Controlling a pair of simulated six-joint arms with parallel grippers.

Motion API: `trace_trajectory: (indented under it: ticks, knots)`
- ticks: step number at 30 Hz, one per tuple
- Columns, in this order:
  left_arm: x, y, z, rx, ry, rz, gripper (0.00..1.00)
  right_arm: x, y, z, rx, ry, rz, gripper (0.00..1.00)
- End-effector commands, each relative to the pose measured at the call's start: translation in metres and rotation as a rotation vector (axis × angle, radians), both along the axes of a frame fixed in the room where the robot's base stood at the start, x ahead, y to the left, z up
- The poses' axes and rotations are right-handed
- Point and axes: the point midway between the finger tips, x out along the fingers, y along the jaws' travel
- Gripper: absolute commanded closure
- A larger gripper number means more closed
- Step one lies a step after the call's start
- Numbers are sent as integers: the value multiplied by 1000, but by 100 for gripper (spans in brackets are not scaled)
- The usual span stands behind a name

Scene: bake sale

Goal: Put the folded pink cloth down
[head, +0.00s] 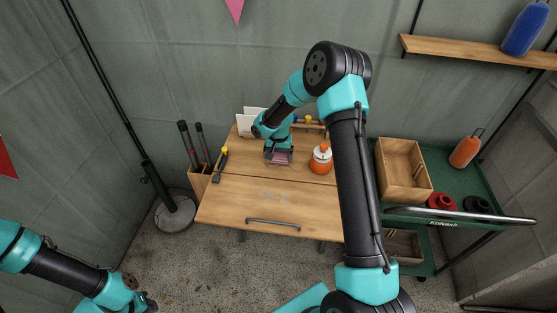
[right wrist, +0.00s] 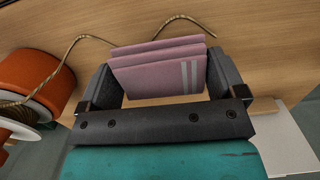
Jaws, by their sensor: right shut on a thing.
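The folded pink cloth (right wrist: 160,70), with pale grey stripes near one end, sits between the two dark fingers of my right gripper (right wrist: 163,80), which is shut on it. I cannot tell whether the cloth touches the tabletop. My left gripper (head: 149,304) is at the bottom left of the head view, off the table, and its fingers are too small to read.
White boards (head: 245,120) stand behind. A yellow-tipped tool (head: 219,166) lies at the left edge. A wooden crate (head: 401,168) sits on the green cart at right. The table's front is mostly clear.

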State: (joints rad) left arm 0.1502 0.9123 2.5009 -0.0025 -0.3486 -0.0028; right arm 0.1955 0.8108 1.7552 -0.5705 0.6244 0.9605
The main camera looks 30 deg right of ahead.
Motion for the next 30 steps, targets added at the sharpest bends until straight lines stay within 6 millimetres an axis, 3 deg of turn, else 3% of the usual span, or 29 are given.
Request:
trace_trajectory:
  ticks: [6, 19, 20, 21, 30]
  knots:
    - [0, 0, 0, 0, 0, 0, 81, -1, 0, -26, 0, 2, 0, 33]
    - [0, 0, 0, 0, 0, 0, 81, -1, 0, -30, 0, 1, -1, 33]
    - [0, 0, 0, 0, 0, 0, 81, 0, 0, -29, 0, 1, -1, 8]
    - [0, 0, 0, 0, 0, 0, 81, 0, 0, -29, 0, 1, -1, 4]
    - [0, 0, 0, 0, 0, 0, 81, -1, 0, -29, 0, 1, -1, 0]
